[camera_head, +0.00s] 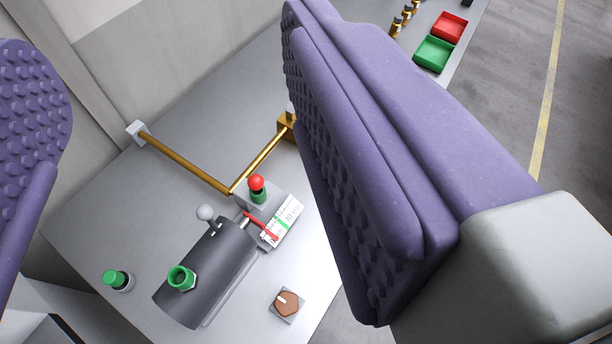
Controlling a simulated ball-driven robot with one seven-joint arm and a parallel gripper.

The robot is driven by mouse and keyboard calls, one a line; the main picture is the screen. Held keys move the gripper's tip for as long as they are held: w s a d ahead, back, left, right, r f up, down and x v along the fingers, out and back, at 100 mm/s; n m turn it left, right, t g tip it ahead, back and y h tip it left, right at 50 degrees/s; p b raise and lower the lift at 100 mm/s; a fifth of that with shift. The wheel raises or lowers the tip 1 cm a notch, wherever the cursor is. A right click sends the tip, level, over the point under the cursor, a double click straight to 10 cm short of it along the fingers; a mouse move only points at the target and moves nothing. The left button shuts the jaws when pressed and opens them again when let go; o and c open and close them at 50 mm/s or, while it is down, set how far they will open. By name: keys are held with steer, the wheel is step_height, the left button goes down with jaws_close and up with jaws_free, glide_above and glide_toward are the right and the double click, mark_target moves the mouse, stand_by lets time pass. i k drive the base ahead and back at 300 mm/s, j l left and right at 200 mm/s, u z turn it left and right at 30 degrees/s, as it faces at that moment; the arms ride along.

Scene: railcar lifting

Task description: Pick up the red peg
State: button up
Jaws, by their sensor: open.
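A red round-topped piece (257,183), which looks like the red peg, stands upright in a green collar on a small grey block in the camera view. I cannot tell how far it goes into the collar. My gripper (170,60) is open, with one purple studded finger at the left edge and the other large across the right half. The red piece shows between the fingers, nearer the right one. It is apart from both, and nothing is held.
A dark grey cylinder (212,275) with a green ring lies in front, beside a grey ball-topped lever (206,213). A brass bar (185,173) runs behind. A green knob (116,280) and brown dial (287,304) flank it. Red (449,27) and green (433,54) trays sit upper right.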

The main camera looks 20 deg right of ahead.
mark_target(255, 182)
steer(key=i+l, duration=0.15)
steer(key=l, duration=0.2)
steer(key=i+l, duration=0.15)
steer(key=l, duration=0.2)
steer(key=i+l, duration=0.15)
steer(key=l, duration=0.2)
steer(key=i+z, duration=0.15)
steer(key=i+j, duration=0.05)
